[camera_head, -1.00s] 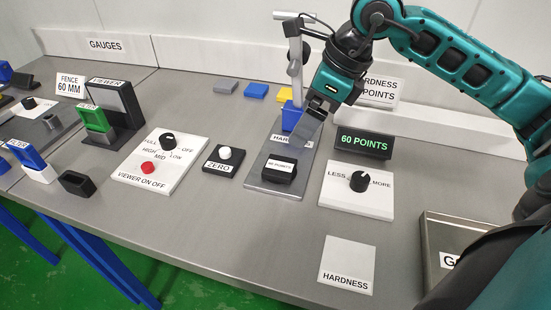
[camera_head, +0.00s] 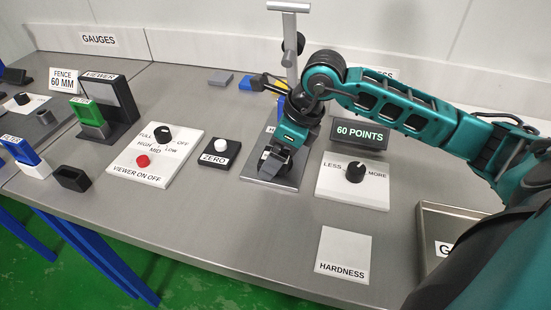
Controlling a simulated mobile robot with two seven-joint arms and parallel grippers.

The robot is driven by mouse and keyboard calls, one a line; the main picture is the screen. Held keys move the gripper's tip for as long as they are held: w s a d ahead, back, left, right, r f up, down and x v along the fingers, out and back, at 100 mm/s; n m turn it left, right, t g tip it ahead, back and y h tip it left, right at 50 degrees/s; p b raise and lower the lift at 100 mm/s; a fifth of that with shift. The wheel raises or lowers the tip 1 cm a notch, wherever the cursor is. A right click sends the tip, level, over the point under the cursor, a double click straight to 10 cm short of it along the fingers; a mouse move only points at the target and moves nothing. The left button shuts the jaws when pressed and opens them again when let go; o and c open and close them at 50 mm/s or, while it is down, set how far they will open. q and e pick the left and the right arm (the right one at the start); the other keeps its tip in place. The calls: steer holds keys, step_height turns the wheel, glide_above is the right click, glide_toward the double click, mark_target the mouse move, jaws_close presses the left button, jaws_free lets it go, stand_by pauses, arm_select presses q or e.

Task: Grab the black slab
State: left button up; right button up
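My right gripper (camera_head: 273,166) points down at the metal plate (camera_head: 258,182) of the hardness tester, right over the spot of the black slab. The slab, a small dark block with a white label, is almost wholly hidden by the dark fingers. I cannot tell whether the fingers are open or shut around it. The slab rests on the plate in the earlier view. My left gripper is not in view.
The tester's upright post (camera_head: 290,55) stands close behind my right gripper. The ZERO button box (camera_head: 220,152) is to the left, and the LESS/MORE dial panel (camera_head: 353,181) to the right. A white HARDNESS pad (camera_head: 344,252) lies in front, with clear bench left of it.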

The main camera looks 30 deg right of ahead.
steer(key=shift+c, duration=0.3)
steer(key=c, duration=1.2)
